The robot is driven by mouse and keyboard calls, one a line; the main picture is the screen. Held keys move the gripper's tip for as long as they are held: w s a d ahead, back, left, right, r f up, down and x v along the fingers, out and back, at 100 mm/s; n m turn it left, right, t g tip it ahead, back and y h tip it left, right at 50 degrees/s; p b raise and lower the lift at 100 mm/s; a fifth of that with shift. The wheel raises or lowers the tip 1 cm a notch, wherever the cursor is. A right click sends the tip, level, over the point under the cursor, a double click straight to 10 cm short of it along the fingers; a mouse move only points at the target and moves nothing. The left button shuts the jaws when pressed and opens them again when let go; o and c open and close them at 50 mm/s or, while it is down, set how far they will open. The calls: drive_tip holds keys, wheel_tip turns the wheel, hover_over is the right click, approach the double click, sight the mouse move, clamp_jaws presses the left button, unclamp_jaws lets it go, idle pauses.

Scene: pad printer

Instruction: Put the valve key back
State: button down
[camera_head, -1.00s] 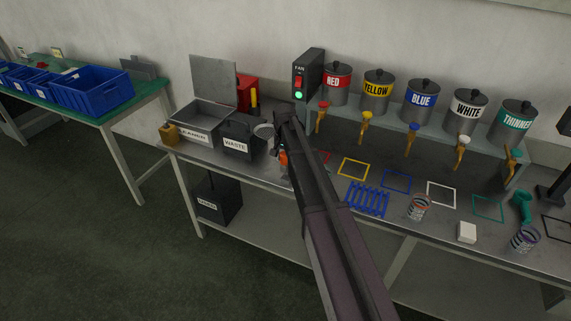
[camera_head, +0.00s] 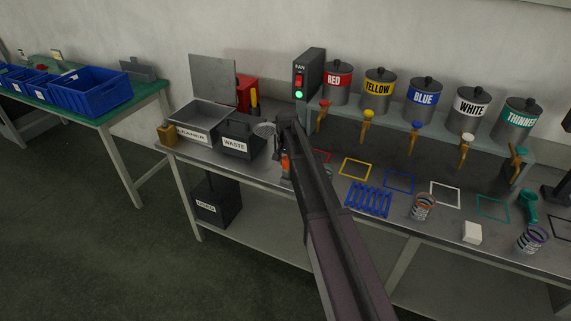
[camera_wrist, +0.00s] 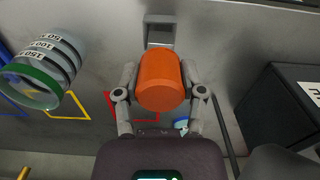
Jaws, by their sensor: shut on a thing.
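My gripper (camera_wrist: 160,90) is shut on an orange cylinder (camera_wrist: 159,80), which looks like the grip of the valve key; the rest of the key is not clearly visible. In the head view the orange piece (camera_head: 285,165) shows beneath the end of my arm, over the bench left of the red outline. In the wrist view a grey metal piece with a squarish face (camera_wrist: 160,32) shows just beyond the orange cylinder; I cannot tell whether they touch.
The waste bin (camera_head: 238,135) and cleaner tray (camera_head: 190,120) stand left of my gripper. A graduated cup with a green band (camera_wrist: 45,72) is at the wrist view's left. Ink cans (camera_head: 379,92), a blue rack (camera_head: 368,199) and cups (camera_head: 423,207) are to the right.

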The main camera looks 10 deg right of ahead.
drive_tip(key=shift+f+b, duration=0.5)
drive_tip(key=shift+b, duration=0.05)
drive_tip(key=shift+c, duration=0.9)
unclamp_jaws()
drive_tip(key=shift+r, duration=0.2)
wheel_tip(320, 180, up, 13)
drive_tip(key=p, duration=1.3)
drive_tip(key=shift+f, duration=0.15)
drive_tip(key=s+n, duration=0.6)
drive_tip(key=s, duration=2.3)
drive_tip(key=shift+s+a, duration=0.15)
drive_tip(key=shift+a, duration=0.05)
